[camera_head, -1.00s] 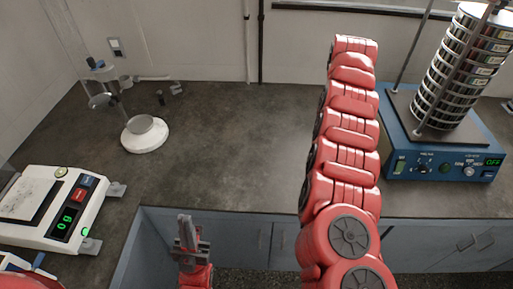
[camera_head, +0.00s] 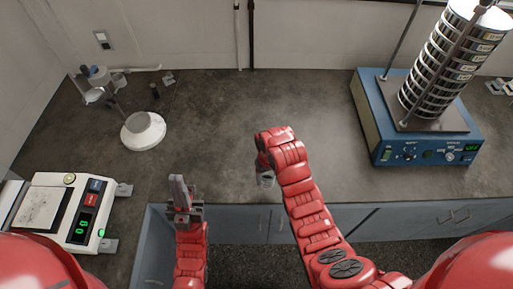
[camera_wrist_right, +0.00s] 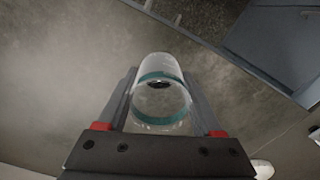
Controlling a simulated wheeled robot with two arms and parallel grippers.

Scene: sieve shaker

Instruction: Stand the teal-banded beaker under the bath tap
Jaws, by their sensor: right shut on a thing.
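The teal-banded beaker (camera_wrist_right: 161,95) is clear glass with teal bands and fills the middle of the right wrist view. My right gripper (camera_wrist_right: 160,110) is shut on it, with one finger on each side. In the head view my right gripper (camera_head: 266,180) hangs near the counter's front edge, and the beaker is only a small pale shape there. My left gripper (camera_head: 182,190) is empty above the front edge at the left, pointing up; its finger gap is unclear. I cannot make out a bath or its tap for certain.
A blue sieve shaker (camera_head: 372,118) with a tall sieve stack (camera_head: 452,65) stands at the right. A white balance (camera_head: 75,190) is at the left. A round white stand (camera_head: 143,130) and metal fittings (camera_head: 95,90) are at the back left. The middle of the grey counter (camera_head: 230,110) is clear.

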